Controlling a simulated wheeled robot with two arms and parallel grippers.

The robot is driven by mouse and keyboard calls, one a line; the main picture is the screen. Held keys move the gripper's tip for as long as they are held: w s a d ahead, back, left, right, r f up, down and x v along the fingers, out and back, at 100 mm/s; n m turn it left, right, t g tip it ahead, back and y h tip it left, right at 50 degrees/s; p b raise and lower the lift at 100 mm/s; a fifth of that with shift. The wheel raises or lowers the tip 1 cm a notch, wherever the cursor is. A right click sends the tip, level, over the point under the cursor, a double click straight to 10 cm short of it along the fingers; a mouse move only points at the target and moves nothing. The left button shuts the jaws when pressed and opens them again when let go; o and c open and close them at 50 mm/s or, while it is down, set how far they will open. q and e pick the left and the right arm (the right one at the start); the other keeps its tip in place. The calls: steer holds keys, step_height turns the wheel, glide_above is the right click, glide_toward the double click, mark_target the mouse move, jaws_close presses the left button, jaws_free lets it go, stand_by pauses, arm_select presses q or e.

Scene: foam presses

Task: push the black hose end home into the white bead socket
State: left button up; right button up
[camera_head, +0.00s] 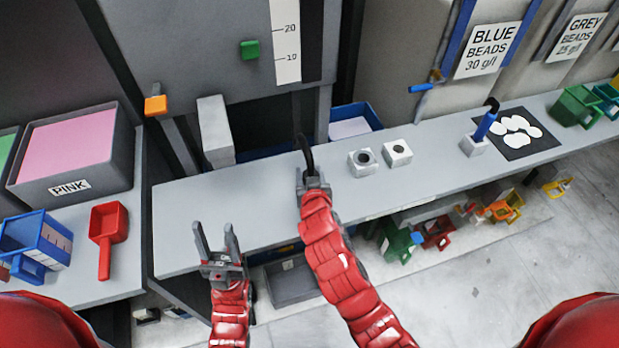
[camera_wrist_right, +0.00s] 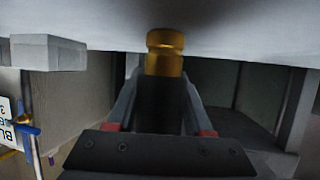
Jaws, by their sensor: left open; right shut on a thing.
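The black hose end (camera_head: 306,152) is held in my right gripper (camera_head: 312,182), which is shut on it above the bench. In the right wrist view, the hose end's brass tip (camera_wrist_right: 165,52) sticks out beyond the fingers. Two white socket blocks with dark round holes stand on the bench to the right of that gripper: a nearer one (camera_head: 356,170) and one beside it (camera_head: 402,160). The hose is apart from both. I cannot read which is the white bead socket. My left gripper (camera_head: 218,238) is open and empty in front of the bench edge.
A blue-handled piece (camera_head: 485,125) stands in another white block (camera_head: 474,150), beside a black mat (camera_head: 540,144) with white patches. A grey block (camera_head: 215,135) and blue bin (camera_head: 353,114) are behind. A red scoop (camera_head: 107,228) lies left. The bench (camera_head: 210,195) is clear at left.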

jaws_close()
steer(key=shift+r, duration=0.1)
